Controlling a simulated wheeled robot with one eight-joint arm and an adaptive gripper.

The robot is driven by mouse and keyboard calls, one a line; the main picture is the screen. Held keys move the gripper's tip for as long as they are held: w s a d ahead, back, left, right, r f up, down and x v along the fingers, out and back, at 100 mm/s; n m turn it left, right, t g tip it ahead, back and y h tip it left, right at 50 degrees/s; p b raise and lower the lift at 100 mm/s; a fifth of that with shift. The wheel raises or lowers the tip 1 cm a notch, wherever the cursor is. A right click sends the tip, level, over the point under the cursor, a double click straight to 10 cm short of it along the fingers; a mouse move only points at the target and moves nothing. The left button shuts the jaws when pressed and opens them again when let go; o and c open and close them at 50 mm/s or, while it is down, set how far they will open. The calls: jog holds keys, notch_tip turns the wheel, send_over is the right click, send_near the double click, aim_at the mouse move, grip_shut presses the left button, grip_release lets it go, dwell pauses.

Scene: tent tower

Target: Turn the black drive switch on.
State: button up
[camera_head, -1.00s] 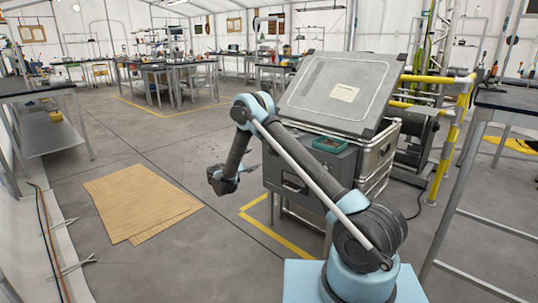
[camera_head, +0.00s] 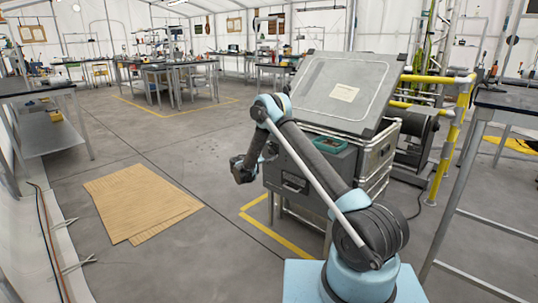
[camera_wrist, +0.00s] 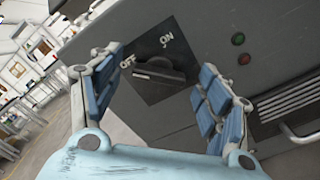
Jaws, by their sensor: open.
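The black drive switch (camera_wrist: 158,72) shows in the wrist view as a dark handle on a dark plate, on the front of a grey cabinet (camera_wrist: 215,30). The plate is marked OFF at the left and ON at the upper right. The handle lies roughly between my gripper's two fingers, pointing toward the OFF side as far as I can tell. My gripper (camera_wrist: 165,95) is open, with blue-padded fingers to either side of the switch. Contact with the handle cannot be made out. In the head view my gripper (camera_head: 243,170) is left of the cabinet (camera_head: 305,172), whose switch is hidden.
A green light (camera_wrist: 238,39) and a red light (camera_wrist: 244,59) sit right of the switch, above a slotted vent (camera_wrist: 290,97). A teal tray (camera_head: 330,144) lies on the cabinet beneath its raised lid (camera_head: 335,90). Cardboard sheets (camera_head: 140,203) lie on open floor at left.

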jog(key=c, duration=1.1)
jog(key=shift+o, duration=0.2)
jog(key=shift+m, duration=0.3)
jog(key=shift+d+f+m, duration=0.1)
jog(key=shift+f+m, duration=0.1)
jog(key=shift+m, duration=4.15)
jog(key=shift+f+m, duration=0.2)
jog(key=shift+m, duration=4.15)
